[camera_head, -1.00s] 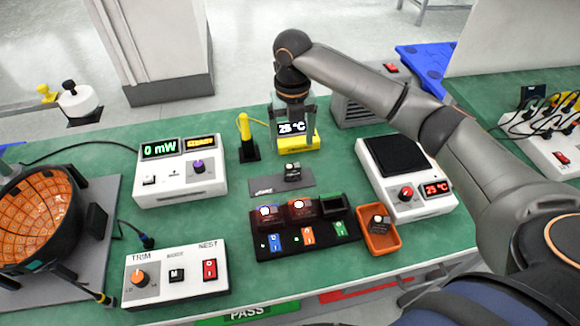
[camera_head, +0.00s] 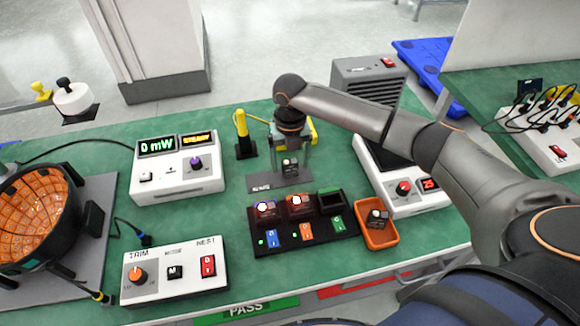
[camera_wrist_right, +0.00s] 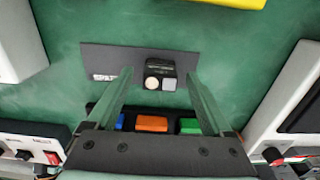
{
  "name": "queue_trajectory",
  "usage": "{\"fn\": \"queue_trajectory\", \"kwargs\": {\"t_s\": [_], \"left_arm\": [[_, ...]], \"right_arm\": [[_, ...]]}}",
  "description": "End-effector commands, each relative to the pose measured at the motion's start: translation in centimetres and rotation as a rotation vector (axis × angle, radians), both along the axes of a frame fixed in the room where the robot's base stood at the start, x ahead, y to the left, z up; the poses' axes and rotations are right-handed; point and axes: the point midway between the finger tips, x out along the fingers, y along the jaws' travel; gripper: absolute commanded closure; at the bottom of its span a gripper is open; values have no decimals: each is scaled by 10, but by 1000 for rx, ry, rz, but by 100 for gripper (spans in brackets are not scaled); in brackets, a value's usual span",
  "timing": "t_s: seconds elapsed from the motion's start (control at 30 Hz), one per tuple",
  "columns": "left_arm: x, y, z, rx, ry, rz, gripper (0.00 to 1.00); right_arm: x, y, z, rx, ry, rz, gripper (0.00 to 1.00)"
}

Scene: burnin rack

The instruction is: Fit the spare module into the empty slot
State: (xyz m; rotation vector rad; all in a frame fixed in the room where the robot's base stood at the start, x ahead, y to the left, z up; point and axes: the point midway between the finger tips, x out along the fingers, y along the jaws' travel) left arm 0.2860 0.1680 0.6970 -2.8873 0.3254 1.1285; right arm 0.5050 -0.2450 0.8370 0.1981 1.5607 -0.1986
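The spare module (camera_head: 290,167), a small dark block with a light face, sits on a dark grey mat marked SPARE (camera_head: 262,182). It also shows in the right wrist view (camera_wrist_right: 160,75). My right gripper (camera_head: 291,166) points down over it with its fingers open. In the right wrist view the fingers (camera_wrist_right: 160,92) are spread wide, with the module between their lines and no visible contact. The black rack (camera_head: 345,228) has modules at its blue and orange positions. Its green-labelled slot (camera_head: 331,201) on the right looks empty. My left gripper is not in view.
An orange bin (camera_head: 377,239) right of the rack holds another small module. The meter box (camera_head: 150,180), the trim box (camera_head: 195,288), a yellow probe on a stand (camera_head: 241,128) and the white temperature unit (camera_head: 420,205) surround the mat.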

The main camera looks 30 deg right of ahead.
Motion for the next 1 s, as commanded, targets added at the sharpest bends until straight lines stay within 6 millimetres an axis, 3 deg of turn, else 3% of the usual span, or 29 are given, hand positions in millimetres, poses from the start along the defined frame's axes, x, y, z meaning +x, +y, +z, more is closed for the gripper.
{"fn": "queue_trajectory", "kwargs": {"t_s": [0.07, 0.73, 1.0], "left_arm": [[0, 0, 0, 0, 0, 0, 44], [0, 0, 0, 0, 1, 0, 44], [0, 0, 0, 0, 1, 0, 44]], "right_arm": [[0, 0, 0, 0, 0, 0, 23], [0, 0, 1, 0, 0, -1, 98], [0, 0, 1, 0, 0, -1, 100]]}}
